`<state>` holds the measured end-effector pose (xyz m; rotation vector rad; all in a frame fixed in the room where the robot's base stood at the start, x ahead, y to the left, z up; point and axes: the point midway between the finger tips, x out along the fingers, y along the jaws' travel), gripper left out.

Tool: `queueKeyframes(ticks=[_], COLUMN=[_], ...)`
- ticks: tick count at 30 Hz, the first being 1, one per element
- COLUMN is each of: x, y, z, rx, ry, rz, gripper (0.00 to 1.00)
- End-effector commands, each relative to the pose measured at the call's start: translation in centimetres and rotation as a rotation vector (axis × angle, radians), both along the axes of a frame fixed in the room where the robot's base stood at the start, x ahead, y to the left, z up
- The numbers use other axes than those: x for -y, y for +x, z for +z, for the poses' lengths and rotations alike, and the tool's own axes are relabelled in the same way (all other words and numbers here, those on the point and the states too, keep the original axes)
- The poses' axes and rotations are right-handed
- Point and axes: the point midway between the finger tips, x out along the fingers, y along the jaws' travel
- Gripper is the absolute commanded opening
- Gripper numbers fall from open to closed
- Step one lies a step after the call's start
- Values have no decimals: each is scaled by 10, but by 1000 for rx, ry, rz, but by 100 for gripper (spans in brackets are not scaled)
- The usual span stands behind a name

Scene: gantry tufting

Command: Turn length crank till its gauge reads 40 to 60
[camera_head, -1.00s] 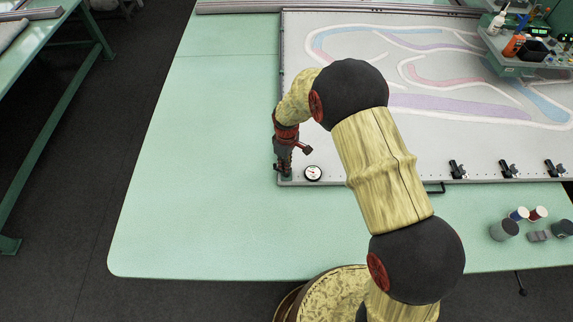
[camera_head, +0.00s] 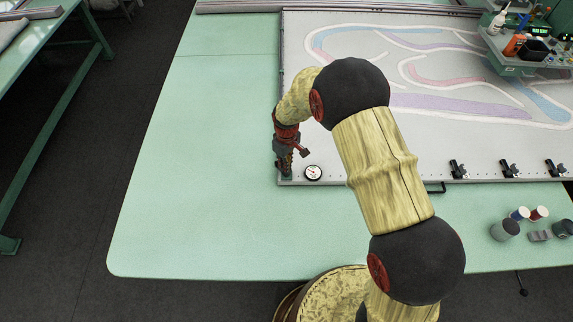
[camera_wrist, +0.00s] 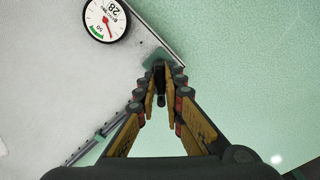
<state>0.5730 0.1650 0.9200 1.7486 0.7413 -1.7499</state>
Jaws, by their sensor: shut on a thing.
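My gripper (camera_head: 285,170) points down at the near left corner of the pale frame (camera_head: 330,183) and is shut on the length crank. In the wrist view the crank's dark handle (camera_wrist: 161,85) shows between the fingertips, above a grey-green bracket (camera_wrist: 157,60). Most of the crank is hidden by my fingers. The round white gauge (camera_head: 313,173) sits just right of the gripper. In the wrist view the gauge (camera_wrist: 106,20) is turned, with a red needle, a green band and a number that looks like 28.
Several black clamps (camera_head: 458,169) line the frame's near edge to the right. Spools (camera_head: 519,214) and a grey cup (camera_head: 504,230) stand at the table's right. The pale green table (camera_head: 190,210) is clear to the left.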

Motion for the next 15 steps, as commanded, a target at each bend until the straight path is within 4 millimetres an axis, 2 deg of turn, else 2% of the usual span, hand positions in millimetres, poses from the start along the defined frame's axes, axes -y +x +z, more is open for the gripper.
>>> queueKeyframes(ticks=[15], x=[0], y=[0], z=[0], rx=[1], ry=[0], rz=[-486], gripper=[0])
